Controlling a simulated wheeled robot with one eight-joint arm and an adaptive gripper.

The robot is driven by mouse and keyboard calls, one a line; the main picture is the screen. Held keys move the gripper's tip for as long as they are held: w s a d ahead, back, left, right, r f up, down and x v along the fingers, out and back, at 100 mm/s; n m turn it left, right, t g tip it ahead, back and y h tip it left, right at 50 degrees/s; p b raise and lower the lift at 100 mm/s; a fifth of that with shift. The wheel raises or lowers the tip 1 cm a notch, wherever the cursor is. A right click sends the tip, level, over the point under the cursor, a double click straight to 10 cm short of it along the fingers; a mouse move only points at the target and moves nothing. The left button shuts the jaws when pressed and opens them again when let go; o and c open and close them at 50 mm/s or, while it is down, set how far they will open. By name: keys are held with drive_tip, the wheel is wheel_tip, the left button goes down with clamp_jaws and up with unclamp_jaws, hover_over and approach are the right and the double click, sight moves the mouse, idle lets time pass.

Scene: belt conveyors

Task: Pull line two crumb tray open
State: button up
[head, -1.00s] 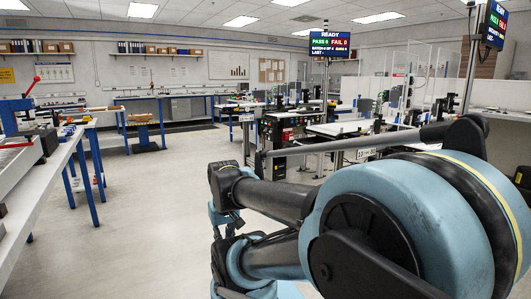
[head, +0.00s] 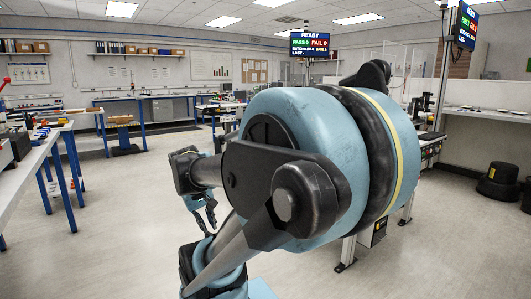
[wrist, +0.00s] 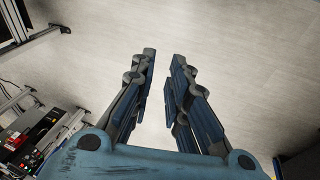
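My gripper (wrist: 163,62) points over bare pale floor in the wrist view, its two dark blue fingers apart with nothing between them. In the head view my gripper (head: 205,213) hangs low beside the blue arm, over the floor. I cannot make out a crumb tray in either view. The conveyor equipment (head: 430,147) is mostly hidden behind my arm in the head view. In the wrist view, a machine with red and black parts (wrist: 38,140) stands at the lower left, apart from my fingers.
A workbench with blue legs (head: 45,160) runs along the left. Back benches (head: 150,100) line the far wall. A status screen (head: 310,44) hangs above the line. Black round items (head: 498,182) lie on the floor at right. The floor at left and centre is clear.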

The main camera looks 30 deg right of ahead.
drive_tip(key=w+d+r+g+h, duration=0.1)
drive_tip(key=w+d+r+h, duration=0.6)
drive_tip(key=w+d, duration=0.55)
drive_tip(key=w+d+r+h, duration=0.6)
drive_tip(key=w+d+r, duration=0.3)
drive_tip(key=w+d, duration=0.3)
drive_tip(key=shift+n, duration=0.3)
drive_tip(key=x, duration=1.6)
drive_tip(key=shift+w+a+f, duration=0.1)
drive_tip(key=shift+w+f, duration=0.15)
drive_tip(key=shift+w, duration=0.1)
clamp_jaws()
